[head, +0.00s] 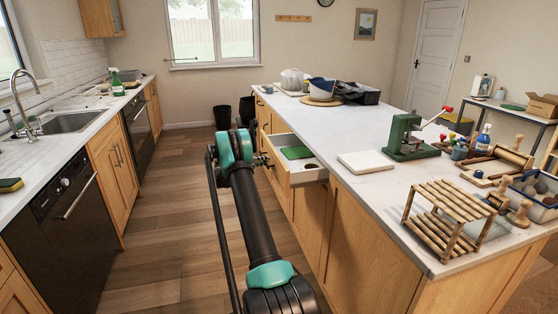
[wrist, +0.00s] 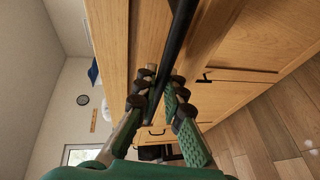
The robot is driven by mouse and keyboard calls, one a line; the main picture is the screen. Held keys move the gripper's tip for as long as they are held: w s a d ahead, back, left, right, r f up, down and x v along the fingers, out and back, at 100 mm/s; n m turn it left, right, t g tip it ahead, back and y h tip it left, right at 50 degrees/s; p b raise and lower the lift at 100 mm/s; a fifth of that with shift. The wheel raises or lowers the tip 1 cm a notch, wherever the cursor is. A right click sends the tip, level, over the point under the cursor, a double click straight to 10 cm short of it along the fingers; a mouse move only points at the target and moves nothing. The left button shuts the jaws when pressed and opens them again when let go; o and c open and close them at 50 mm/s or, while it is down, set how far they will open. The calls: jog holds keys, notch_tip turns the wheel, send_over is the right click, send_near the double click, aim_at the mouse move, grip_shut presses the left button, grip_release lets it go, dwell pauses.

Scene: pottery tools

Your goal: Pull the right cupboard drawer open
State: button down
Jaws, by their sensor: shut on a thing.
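The wooden drawer (head: 308,176) of the island cupboard stands partly open, out from the cabinet side, in the head view. A green flat thing (head: 297,152) and a small dark round thing lie inside it. My gripper (head: 266,160) is at the drawer's front, partly hidden behind my arm. In the wrist view my gripper (wrist: 158,97) has its two fingers on either side of a long dark bar handle (wrist: 182,32), shut on it. The wooden front (wrist: 221,42) fills much of the wrist view. The drawer's interior is not visible there.
The island worktop (head: 372,188) holds a white slab (head: 366,162), a green press (head: 405,138) and a wooden rack (head: 449,216). The sink counter (head: 92,122) runs along the left. Bare wooden floor (head: 178,190) lies between them.

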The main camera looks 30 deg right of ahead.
jog(key=w+a, duration=0.2)
jog(key=a, duration=0.8)
jog(key=w+a, duration=0.2)
jog(key=a, duration=0.8)
jog(key=shift+w, duration=0.35)
jog(key=c, duration=1.9)
grip_release()
jog(key=v, duration=1.1)
jog(key=shift+a+r, duration=0.1)
jog(key=shift+a, duration=0.3)
